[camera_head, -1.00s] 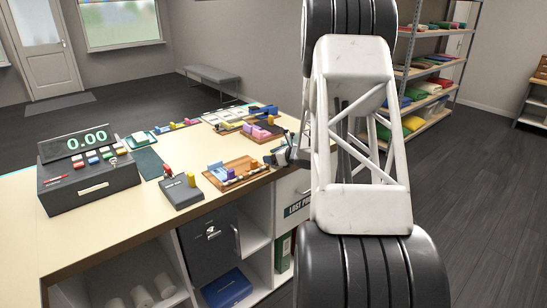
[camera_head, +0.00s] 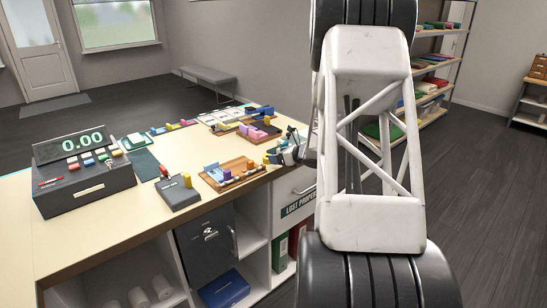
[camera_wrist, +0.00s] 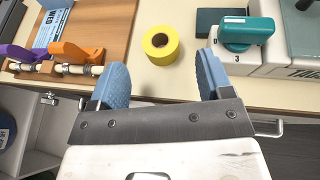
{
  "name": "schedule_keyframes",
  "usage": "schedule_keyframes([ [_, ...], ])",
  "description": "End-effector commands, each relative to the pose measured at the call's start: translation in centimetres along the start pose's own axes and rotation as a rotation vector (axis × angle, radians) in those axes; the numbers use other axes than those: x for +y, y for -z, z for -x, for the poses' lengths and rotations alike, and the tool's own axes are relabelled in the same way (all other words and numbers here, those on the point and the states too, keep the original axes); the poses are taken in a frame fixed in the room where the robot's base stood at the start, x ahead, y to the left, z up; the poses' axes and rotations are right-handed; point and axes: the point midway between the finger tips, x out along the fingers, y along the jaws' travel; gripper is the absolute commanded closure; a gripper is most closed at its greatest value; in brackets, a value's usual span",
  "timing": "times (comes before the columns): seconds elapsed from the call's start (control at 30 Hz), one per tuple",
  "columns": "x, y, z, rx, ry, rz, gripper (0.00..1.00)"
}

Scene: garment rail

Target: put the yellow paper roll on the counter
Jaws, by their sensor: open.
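The yellow paper roll (camera_wrist: 161,44) rests on the counter (camera_wrist: 182,92), its round hole facing up, near the middle top of the wrist view. My gripper (camera_wrist: 163,75) is open and empty, its two blue fingers apart. The roll is just beyond the fingertips, roughly in line with the gap, and appears untouched. In the head view my gripper (camera_head: 293,148) is at the right end of the counter (camera_head: 90,230), partly hidden by my arm. I cannot clearly tell the roll there.
A wooden tray (camera_wrist: 118,22) with orange and purple clips lies left of the roll. A teal-topped device (camera_wrist: 248,35) stands to its right. The register (camera_head: 85,180) and a dark grey box (camera_head: 180,192) stand on the counter. White rolls (camera_head: 140,297) sit on a shelf below.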

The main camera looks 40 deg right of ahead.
Motion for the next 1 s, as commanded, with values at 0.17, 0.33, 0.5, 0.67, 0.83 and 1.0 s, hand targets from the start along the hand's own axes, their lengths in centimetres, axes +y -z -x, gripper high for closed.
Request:
schedule_keyframes([
  [0.17,-0.1,0.0,2.8,0.000,0.002,-0.001,0.27],
  [0.33,0.0,0.0,4.9,0.000,0.001,0.000,0.27],
  [0.5,0.0,0.0,6.1,-0.001,0.000,-0.001,0.27],
  [0.67,0.0,0.0,6.5,0.000,0.000,-0.001,0.27],
  [0.83,0.0,0.0,6.6,0.000,0.000,-0.001,0.27],
  [1.0,0.0,0.0,6.6,0.000,0.000,-0.001,0.27],
])
